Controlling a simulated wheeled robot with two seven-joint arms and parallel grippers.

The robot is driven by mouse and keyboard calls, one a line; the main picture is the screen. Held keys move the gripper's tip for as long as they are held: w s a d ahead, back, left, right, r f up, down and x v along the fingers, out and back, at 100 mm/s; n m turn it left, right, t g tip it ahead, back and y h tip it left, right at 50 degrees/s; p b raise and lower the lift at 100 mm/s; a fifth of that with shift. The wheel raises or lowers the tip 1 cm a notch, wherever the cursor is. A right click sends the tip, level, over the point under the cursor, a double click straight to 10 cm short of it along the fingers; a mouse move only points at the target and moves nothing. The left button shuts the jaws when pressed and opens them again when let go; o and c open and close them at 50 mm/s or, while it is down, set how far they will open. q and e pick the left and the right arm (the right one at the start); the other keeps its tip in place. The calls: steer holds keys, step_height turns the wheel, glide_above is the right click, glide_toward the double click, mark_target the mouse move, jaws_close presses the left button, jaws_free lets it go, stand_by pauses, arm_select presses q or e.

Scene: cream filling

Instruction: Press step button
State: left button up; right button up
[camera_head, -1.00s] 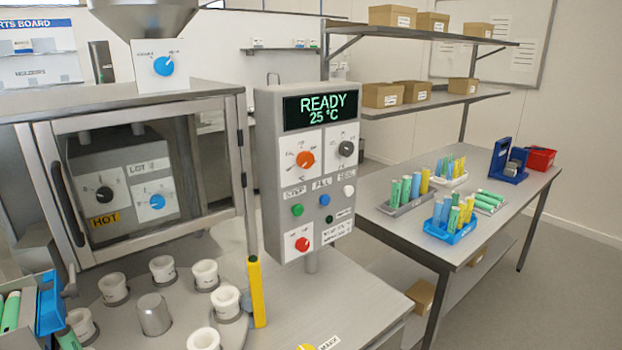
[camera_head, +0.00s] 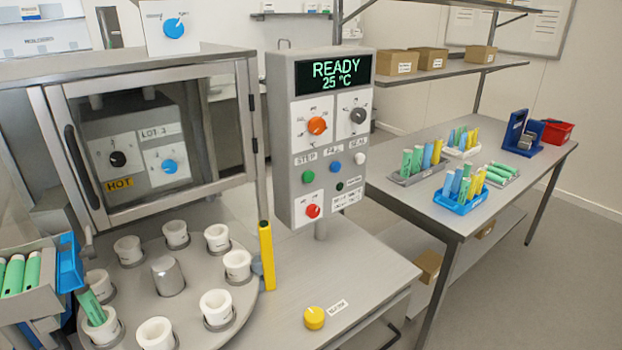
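The green step button (camera_head: 308,177) sits under the STEP label on the grey control panel (camera_head: 283,137), left of the blue FILL button (camera_head: 336,167) and the white SEAL button (camera_head: 360,159). The panel's screen (camera_head: 333,72) reads READY 25 °C. Nothing touches the step button. Neither of my grippers shows in the head view.
A round turntable (camera_head: 205,283) with several white cups stands at the lower left, beside the glass-doored filling machine (camera_head: 148,130). A yellow post (camera_head: 267,255) and a yellow knob (camera_head: 314,318) are below the panel. A side table (camera_head: 420,193) holds tube trays at right.

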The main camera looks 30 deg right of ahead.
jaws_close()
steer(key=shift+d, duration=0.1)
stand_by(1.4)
